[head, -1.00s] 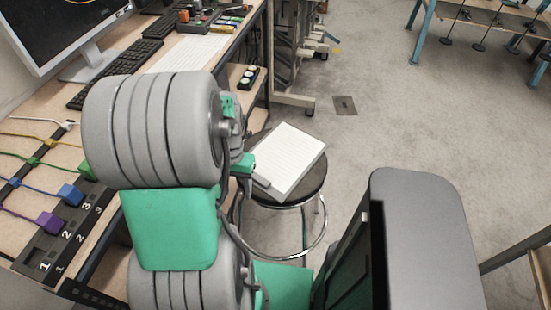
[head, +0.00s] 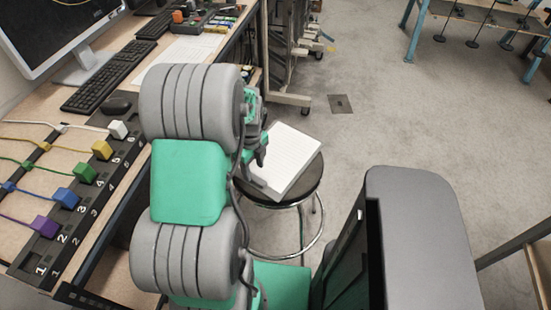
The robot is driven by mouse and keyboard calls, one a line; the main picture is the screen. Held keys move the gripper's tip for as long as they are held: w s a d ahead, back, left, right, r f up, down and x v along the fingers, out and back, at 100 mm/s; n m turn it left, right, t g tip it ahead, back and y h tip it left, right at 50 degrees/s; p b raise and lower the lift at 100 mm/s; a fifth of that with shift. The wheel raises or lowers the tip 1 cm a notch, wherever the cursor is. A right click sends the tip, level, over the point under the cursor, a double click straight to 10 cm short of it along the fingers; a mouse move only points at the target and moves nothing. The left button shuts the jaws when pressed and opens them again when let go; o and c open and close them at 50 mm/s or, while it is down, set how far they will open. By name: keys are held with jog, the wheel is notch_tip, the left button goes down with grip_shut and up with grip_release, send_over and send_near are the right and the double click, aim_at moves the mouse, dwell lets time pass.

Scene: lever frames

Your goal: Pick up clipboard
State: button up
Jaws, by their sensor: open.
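The clipboard (head: 286,158), with a white sheet on it, lies flat and slantwise on the dark round seat of a stool (head: 309,187). Its near left end, where a grey strip shows, is partly hidden by my arm. My gripper (head: 262,157) is at the left edge of the clipboard, seemingly above it, with its dark fingers partly hidden behind my grey and green arm. It is open and holds nothing that I can see. Whether the fingers touch the clipboard cannot be told.
A wheeled metal rack (head: 290,60) stands behind the stool.

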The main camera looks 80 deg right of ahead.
aim_at(255, 177)
jog(key=f, duration=0.4)
jog(key=shift+d+f, duration=0.2)
jog(key=shift+f, duration=0.1)
grip_shut()
dwell(0.4)
